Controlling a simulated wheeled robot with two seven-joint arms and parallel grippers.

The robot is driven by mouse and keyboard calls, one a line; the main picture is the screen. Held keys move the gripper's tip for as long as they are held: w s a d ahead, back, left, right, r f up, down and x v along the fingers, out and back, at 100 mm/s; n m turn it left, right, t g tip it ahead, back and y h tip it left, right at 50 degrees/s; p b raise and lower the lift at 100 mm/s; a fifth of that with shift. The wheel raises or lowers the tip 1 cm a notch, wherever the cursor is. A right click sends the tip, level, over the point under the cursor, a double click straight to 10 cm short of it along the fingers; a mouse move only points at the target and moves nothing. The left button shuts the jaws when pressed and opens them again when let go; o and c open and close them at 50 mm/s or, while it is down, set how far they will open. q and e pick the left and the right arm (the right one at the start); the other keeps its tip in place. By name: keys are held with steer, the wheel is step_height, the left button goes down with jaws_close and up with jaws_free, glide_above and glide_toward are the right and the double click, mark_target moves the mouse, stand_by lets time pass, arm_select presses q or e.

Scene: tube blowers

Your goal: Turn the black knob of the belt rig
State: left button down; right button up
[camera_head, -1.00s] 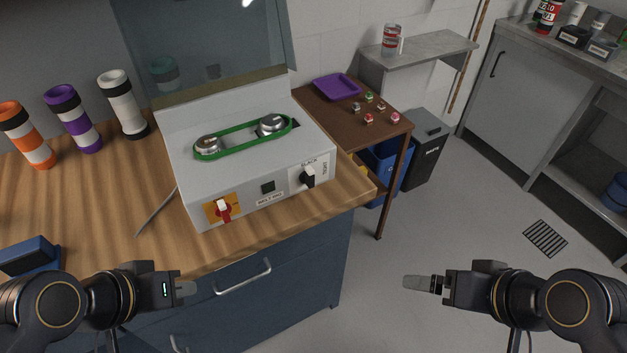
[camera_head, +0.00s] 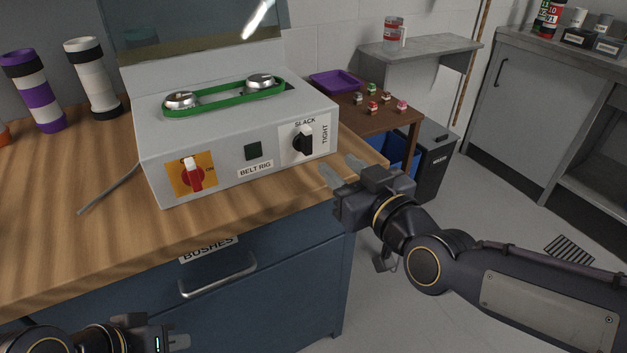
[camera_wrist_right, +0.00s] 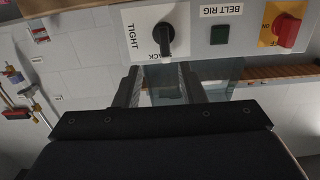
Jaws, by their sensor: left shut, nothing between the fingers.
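The belt rig (camera_head: 240,175) is a grey box on the wooden bench, with a green belt (camera_head: 225,97) around two metal pulleys on top. Its black knob (camera_head: 303,141) is on the right of the front panel, its white-marked end up toward SLACK; TIGHT is to the right. The knob also shows upside down in the right wrist view (camera_wrist_right: 164,36). My right gripper (camera_head: 339,169) is open and empty, just below and right of the knob, apart from it. Its fingers (camera_wrist_right: 160,85) show spread in the wrist view. My left gripper (camera_head: 180,342) is shut and empty at the bottom left.
A red switch (camera_head: 192,175) on an orange plate and a dark green square (camera_head: 253,151) share the panel. Striped tubes, including a purple one (camera_head: 33,92) and a white one (camera_head: 92,80), stand left. A brown side table (camera_head: 385,122) with a purple tray (camera_head: 335,82) stands behind right.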

mark_target(309, 141)
steer(key=shift+y, duration=0.3)
steer(key=x, duration=0.8)
steer(key=shift+w+a+r, duration=0.15)
steer(key=shift+a, duration=0.2)
jaws_close()
